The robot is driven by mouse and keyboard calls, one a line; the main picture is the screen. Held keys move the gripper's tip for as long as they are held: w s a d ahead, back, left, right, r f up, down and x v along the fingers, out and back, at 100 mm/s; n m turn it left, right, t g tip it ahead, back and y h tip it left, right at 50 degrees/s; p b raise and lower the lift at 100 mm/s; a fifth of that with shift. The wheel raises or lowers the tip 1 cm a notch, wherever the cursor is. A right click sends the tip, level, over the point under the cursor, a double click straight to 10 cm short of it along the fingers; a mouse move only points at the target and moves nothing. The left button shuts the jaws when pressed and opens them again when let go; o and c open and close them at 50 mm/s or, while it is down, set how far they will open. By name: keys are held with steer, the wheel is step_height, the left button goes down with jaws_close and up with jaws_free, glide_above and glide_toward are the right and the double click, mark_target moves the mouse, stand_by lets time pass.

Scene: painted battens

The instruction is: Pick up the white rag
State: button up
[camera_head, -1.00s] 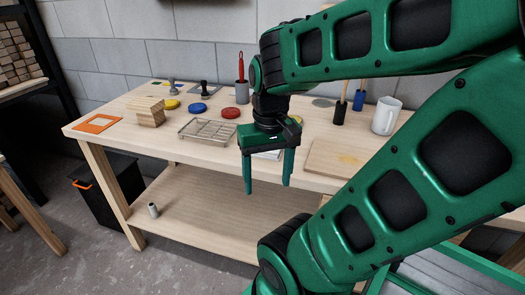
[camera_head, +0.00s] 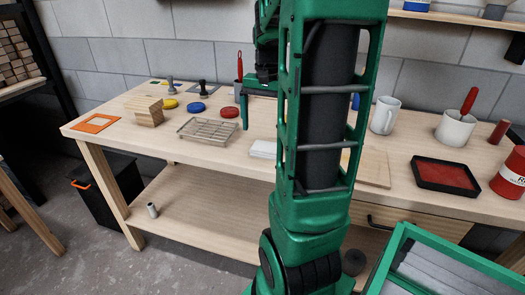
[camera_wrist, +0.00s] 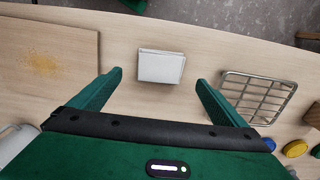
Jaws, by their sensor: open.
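The white rag (camera_head: 263,148) lies folded flat on the wooden workbench (camera_head: 225,160), near its front edge and partly hidden by my arm in the head view. In the wrist view the rag (camera_wrist: 161,67) is a whole folded square, between and beyond my two fingertips. My gripper (camera_wrist: 158,78) is open and empty, above the bench and apart from the rag. In the head view my gripper is mostly hidden behind my arm, with one green finger showing.
A wire rack (camera_head: 208,130) stands left of the rag; a wooden board (camera_head: 372,167) lies to its right. A white mug (camera_head: 384,115), red paint tray (camera_head: 446,175) and white pot (camera_head: 455,128) are further right. Bare bench surrounds the rag.

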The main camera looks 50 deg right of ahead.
mark_target(265, 146)
steer(key=shift+w+f, duration=0.1)
steer(key=shift+f, duration=3.2)
steer(key=shift+c, duration=0.3)
steer(key=c, duration=1.1)
